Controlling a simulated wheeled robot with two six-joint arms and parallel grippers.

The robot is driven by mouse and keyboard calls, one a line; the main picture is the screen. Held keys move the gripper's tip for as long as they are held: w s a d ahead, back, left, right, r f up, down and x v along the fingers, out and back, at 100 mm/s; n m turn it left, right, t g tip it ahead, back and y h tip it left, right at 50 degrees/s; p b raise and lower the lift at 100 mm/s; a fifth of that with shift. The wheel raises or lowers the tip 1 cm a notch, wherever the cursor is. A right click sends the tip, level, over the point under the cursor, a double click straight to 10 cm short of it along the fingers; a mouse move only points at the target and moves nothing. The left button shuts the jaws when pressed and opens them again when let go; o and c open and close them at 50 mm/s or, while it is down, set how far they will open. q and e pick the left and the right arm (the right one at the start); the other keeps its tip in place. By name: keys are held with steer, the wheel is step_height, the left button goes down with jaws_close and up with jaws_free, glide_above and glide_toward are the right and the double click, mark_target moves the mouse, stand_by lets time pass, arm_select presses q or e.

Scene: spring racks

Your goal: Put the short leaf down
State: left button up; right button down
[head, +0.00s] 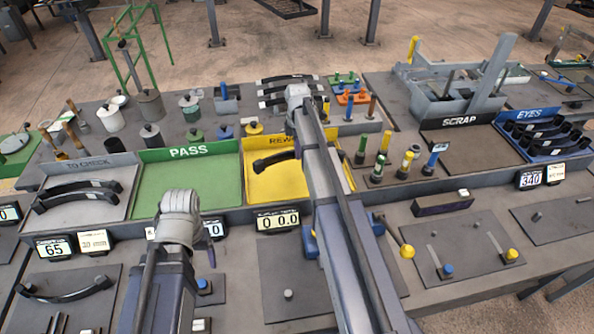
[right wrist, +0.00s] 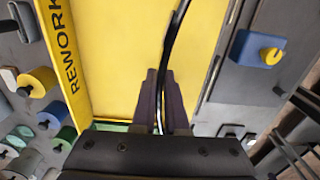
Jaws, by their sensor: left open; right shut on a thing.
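A dark curved leaf (head: 275,160) shows over the yellow REWORK tray (head: 256,190), partly hidden by my right arm. In the right wrist view, my right gripper (right wrist: 159,80) is shut on the leaf (right wrist: 172,40), which runs edge-on between the fingers above the yellow floor. I cannot tell whether the leaf touches the tray. My left gripper (head: 180,205) is in front of the green PASS tray (head: 185,180), open and empty; its fingertips are mostly hidden by its wrist.
Two leaves lie in the TO CHECK tray (head: 130,195) at the left. The PASS tray is empty. The grey SCRAP tray (head: 460,155) and blue EYES tray (head: 520,125) stand at the right. Another leaf (head: 65,292) sits at front left. Small coloured parts stand behind the trays.

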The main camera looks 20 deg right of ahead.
steer(key=b, duration=0.4)
glide_above(297, 175)
steer(key=shift+f, duration=2.35)
steer(key=shift+f, duration=0.1)
step_height(297, 175, down, 3)
steer(key=b, duration=0.3)
steer(key=shift+f, duration=0.2)
steer(key=shift+s, duration=0.1)
steer(key=shift+f+b, duration=0.2)
steer(key=shift+b, duration=0.2)
steer(key=c, duration=0.9)
jaws_free()
steer(key=shift+c, duration=0.2)
steer(key=shift+r, duration=0.1)
